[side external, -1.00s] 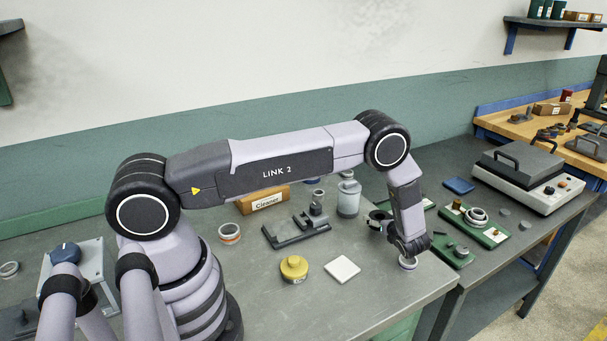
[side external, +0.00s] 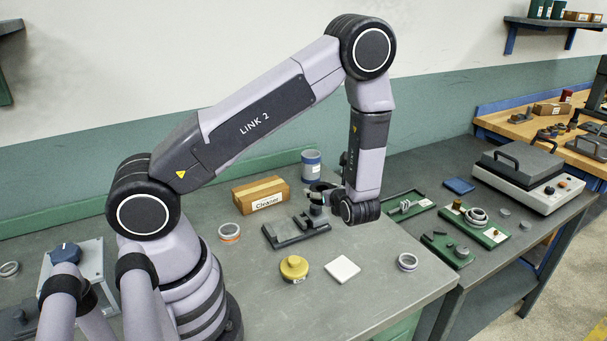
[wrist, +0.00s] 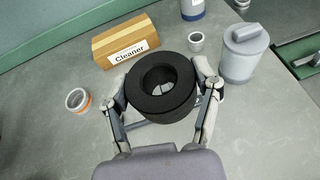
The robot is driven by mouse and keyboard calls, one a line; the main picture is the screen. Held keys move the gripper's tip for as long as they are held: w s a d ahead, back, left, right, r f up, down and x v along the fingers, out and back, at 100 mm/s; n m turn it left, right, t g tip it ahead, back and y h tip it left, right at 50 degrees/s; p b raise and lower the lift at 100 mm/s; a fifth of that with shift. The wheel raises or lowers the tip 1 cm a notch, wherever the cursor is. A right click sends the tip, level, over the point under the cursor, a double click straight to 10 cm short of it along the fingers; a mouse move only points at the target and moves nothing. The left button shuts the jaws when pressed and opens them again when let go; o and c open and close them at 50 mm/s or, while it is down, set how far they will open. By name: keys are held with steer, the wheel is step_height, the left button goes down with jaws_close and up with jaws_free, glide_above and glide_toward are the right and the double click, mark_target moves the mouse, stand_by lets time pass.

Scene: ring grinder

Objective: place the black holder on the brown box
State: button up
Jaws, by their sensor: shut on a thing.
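The black holder (wrist: 141,88) is a thick black ring, seen in the wrist view between the fingers of my gripper (wrist: 160,82). The fingers are shut on it from both sides, and it is held above the table. The brown box (side external: 262,190), with a white "Cleaner" label, lies on the table to the left of my gripper. It also shows in the wrist view (wrist: 112,40), beyond and left of the holder, apart from it.
A blue-and-white container (side external: 311,165) stands right of the box. A grey canister (wrist: 243,58) stands right of my gripper. A dark fixture (side external: 285,234), orange-banded ring (side external: 229,232), yellow part (side external: 294,268) and white pad (side external: 342,268) lie in front.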

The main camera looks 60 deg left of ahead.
steer(key=s+a+r+n+g+h, duration=0.1)
steer(key=s+a+r+n+g, duration=0.1)
steer(key=s+a+n+g, duration=0.35)
steer(key=s+a+r+n+g, duration=0.2)
steer(key=s+a, duration=0.7)
glide_above(260, 188)
steer(key=shift+m, duration=0.25)
steer(key=f, duration=0.8)
steer(key=shift+s+d+f, duration=0.25)
steer(key=shift+d+f, duration=0.1)
steer(key=shift+f, duration=0.05)
steer(key=shift+w+a+f+g, duration=0.25)
steer(key=shift+a+f, duration=0.05)
steer(key=shift+f, duration=1.8)
steer(key=shift+f, duration=0.1)
steer(key=o, duration=1.2)
